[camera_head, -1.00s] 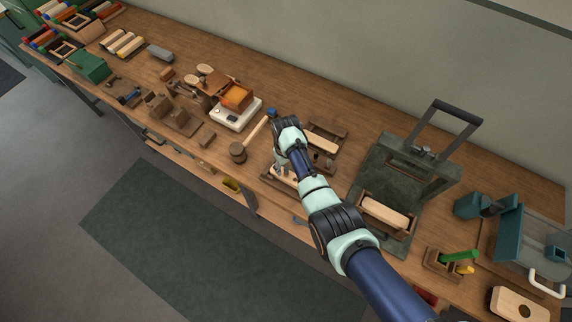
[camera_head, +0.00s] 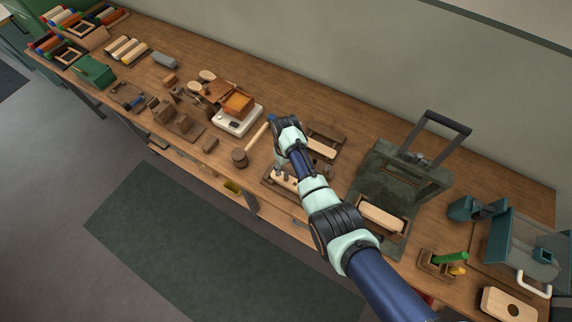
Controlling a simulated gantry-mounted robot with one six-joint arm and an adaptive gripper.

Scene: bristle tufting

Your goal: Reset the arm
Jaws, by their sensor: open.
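My arm reaches from the lower right of the head view up to the middle of the workbench (camera_head: 330,118). My gripper (camera_head: 281,160) is at the end of the arm, over a wooden fixture (camera_head: 268,183) near the bench's front edge. The fingers are small and partly hidden by the wrist, and I see nothing held in them. A pale wooden block (camera_head: 287,182) lies in the fixture just below the gripper; I cannot tell whether they touch.
A mallet (camera_head: 240,157) and a white scale (camera_head: 238,118) with an orange-brown box stand left of my gripper. Right of my arm is a dark press frame (camera_head: 400,170) with a tall handle. A second pale block (camera_head: 320,147) lies behind the wrist. The air above the bench is clear.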

